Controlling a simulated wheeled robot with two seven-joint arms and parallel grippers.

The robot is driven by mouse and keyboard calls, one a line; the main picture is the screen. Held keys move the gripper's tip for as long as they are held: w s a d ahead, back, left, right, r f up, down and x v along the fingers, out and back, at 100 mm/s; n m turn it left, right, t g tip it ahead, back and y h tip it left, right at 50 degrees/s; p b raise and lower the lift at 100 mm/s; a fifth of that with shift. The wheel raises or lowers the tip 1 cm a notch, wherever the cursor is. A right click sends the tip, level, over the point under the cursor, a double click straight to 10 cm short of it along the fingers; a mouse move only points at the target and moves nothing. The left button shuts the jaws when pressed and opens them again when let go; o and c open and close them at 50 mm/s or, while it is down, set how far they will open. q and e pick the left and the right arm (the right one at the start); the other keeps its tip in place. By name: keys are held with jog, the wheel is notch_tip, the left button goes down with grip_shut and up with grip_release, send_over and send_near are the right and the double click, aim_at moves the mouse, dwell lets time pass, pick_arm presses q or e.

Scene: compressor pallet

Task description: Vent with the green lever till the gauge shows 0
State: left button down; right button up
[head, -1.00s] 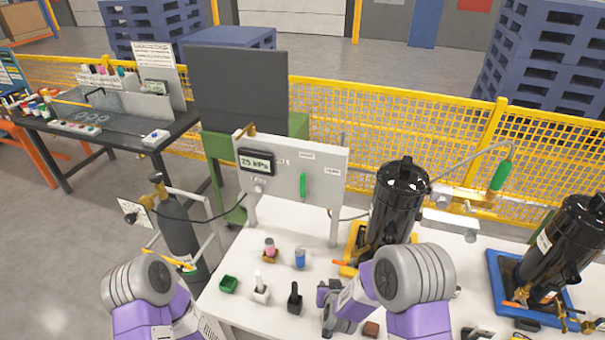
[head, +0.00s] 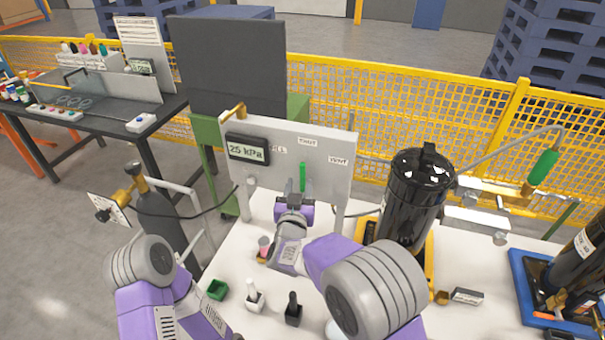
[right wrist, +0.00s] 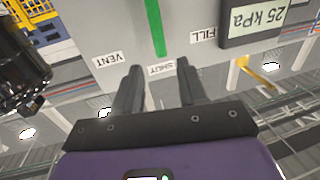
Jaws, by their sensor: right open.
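The green lever (head: 303,178) stands upright on the grey panel (head: 330,170), in line with the SHUT label. It also shows in the right wrist view (right wrist: 155,28), with the SHUT label (right wrist: 160,69) at its end, VENT on the left and FILL on the right. The gauge (head: 247,149) reads 25 kPa; it shows upside down in the right wrist view (right wrist: 256,20). My right gripper (head: 293,200) is open in front of the panel, close to the lever. In the right wrist view, its fingers (right wrist: 159,70) are spread and empty, with the lever beyond their tips.
A black tank (head: 412,205) stands right of the panel, with a green-handled pipe (head: 543,167) beside it. A green box (head: 216,290), a white bottle (head: 254,296) and a black bottle (head: 293,309) stand on the white table (head: 240,325). A hose runs left from the panel.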

aim_at(302, 174)
jog(key=shift+w+f+b, duration=0.35)
jog(key=shift+w+f, duration=0.6)
jog(key=shift+f, duration=0.05)
jog(key=shift+w+d+r, duration=0.2)
jog(key=shift+w+r, duration=0.05)
jog(key=shift+w, duration=0.35)
jog(key=shift+w+d, duration=0.15)
jog(key=shift+w, duration=1.3)
jog(key=shift+w+d, duration=0.15)
jog(key=shift+w, duration=1.25)
grip_shut()
